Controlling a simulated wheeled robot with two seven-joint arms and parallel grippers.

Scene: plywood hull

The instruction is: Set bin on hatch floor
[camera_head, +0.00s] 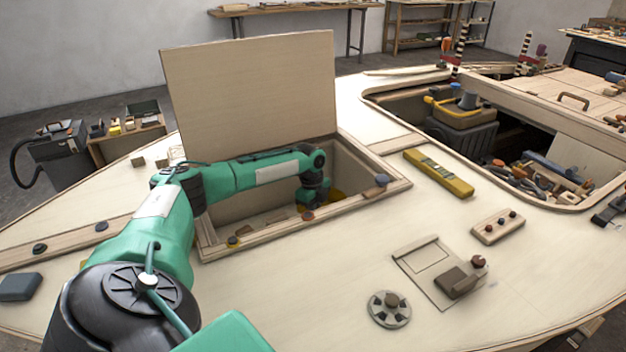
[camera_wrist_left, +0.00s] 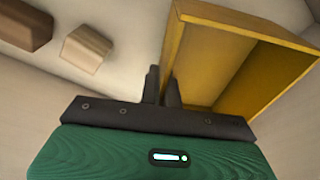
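The open hatch (camera_head: 208,240) is a framed rectangular opening in the plywood deck, with its lid (camera_head: 250,95) standing upright behind it. My left arm reaches across the opening and its gripper (camera_head: 312,200) is down inside, partly hidden by the arm. In the left wrist view the bin (camera_wrist_left: 225,40) is open and empty where visible. The left gripper's fingers (camera_wrist_left: 163,86) are close together with the bin's near-left wall between them. Contact of the bin with the hatch floor cannot be told.
Two brown blocks (camera_wrist_left: 87,48) lie left of the bin in the left wrist view. On deck are a yellow level (camera_head: 438,173), a round fitting (camera_head: 389,309) and a latch plate (camera_head: 440,272). A larger opening (camera_head: 590,203) at right holds tools.

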